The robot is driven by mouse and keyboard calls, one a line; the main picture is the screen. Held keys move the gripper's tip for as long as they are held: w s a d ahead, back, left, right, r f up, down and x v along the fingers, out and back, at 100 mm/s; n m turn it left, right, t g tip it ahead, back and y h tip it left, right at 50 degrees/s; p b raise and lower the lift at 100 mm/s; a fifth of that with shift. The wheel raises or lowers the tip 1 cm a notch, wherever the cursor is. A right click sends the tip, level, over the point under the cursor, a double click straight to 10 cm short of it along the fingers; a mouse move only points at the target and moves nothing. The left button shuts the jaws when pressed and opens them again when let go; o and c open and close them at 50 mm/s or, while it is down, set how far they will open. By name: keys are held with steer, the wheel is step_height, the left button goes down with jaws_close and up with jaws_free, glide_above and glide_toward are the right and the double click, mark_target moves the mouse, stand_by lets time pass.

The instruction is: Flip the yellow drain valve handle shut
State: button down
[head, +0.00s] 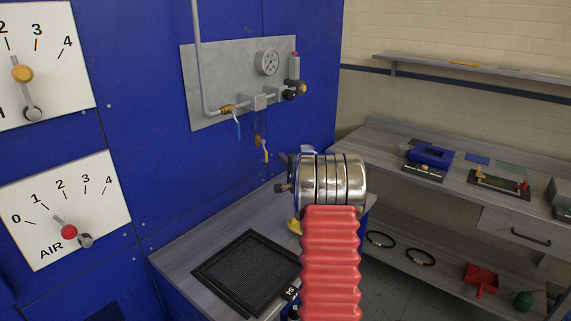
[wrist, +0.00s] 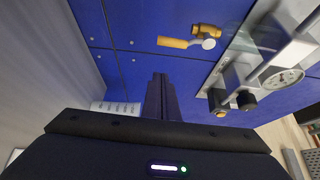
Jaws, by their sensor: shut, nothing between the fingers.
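The yellow drain valve handle (head: 265,154) hangs down from a small brass valve on the blue panel, below the grey gauge plate. In the wrist view the yellow handle (wrist: 174,42) points left from its brass valve body (wrist: 206,30), with a round metal end beside it. My gripper (wrist: 160,77) is shut and empty. Its dark fingertips point toward the blue panel, and in the picture they lie below the handle, apart from it. In the head view my gripper is mostly hidden behind my silver wrist rings and red sleeve.
A grey plate (head: 200,90) with a gauge (head: 267,62), pipe and blue-handled valve is above the drain valve. A black mesh filter (head: 247,273) lies on the grey top below. A workbench (head: 390,150) with tools stands at right. Two dials are at left.

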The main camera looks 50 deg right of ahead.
steer(key=shift+w+a, duration=0.35)
steer(key=shift+a, duration=0.55)
steer(key=shift+w+a, duration=0.35)
steer(key=shift+a, duration=0.55)
steer(key=shift+a, duration=0.1)
steer(key=shift+w+a, duration=0.15)
steer(key=shift+w, duration=0.05)
